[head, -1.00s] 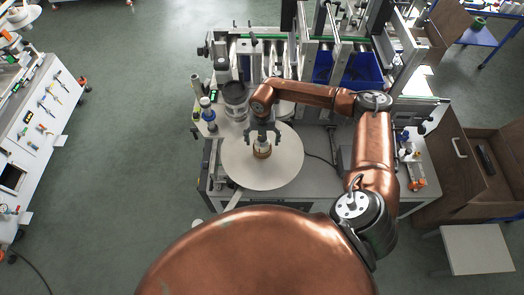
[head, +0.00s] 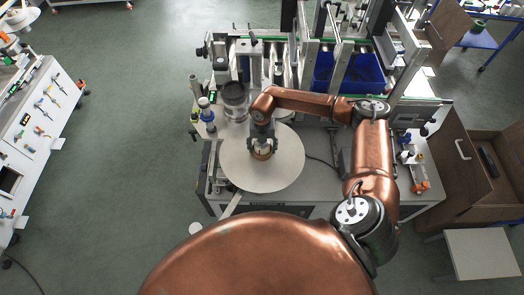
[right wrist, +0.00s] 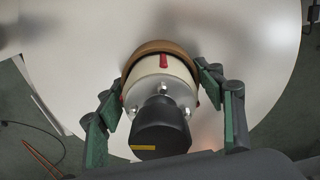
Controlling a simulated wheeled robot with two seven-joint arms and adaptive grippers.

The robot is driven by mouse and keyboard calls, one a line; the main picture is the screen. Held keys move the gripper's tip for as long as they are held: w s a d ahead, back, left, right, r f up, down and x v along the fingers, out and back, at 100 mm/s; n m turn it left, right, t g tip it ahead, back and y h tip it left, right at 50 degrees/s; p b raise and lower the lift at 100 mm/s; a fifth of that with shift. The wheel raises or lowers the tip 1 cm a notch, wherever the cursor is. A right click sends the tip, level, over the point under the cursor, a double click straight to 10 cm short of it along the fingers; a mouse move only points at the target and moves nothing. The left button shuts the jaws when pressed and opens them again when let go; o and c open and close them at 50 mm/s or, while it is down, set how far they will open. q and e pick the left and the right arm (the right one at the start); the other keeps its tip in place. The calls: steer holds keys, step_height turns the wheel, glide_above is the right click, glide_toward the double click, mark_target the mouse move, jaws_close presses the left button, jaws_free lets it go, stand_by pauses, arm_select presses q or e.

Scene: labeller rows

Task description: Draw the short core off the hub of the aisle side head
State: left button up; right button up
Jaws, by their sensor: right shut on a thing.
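The short core (right wrist: 150,48) is a brown cardboard ring around the pale hub (right wrist: 158,67). The hub has a red mark, metal studs and a dark cylinder (right wrist: 160,122) with a yellow mark in front. In the head view the core (head: 262,156) sits over the middle of the round white disc (head: 285,173). My right gripper (head: 263,146) is shut on the core. In the right wrist view its green-padded fingers (right wrist: 163,78) stand on either side of the core. How far the core sits along the hub cannot be told. My left gripper is not in view.
The labeller frame and a blue bin (head: 345,72) lie behind. An open brown drawer cabinet (head: 470,160) is at the right. Open floor lies left of the machine.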

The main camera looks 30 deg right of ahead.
steer(key=c, duration=0.7)
steer(key=shift+o, duration=0.2)
steer(key=shift+r+p, duration=2.45)
steer(key=shift+r, duration=1.8)
steer(key=shift+r+p, duration=2.05)
steer(key=shift+r, duration=1.95)
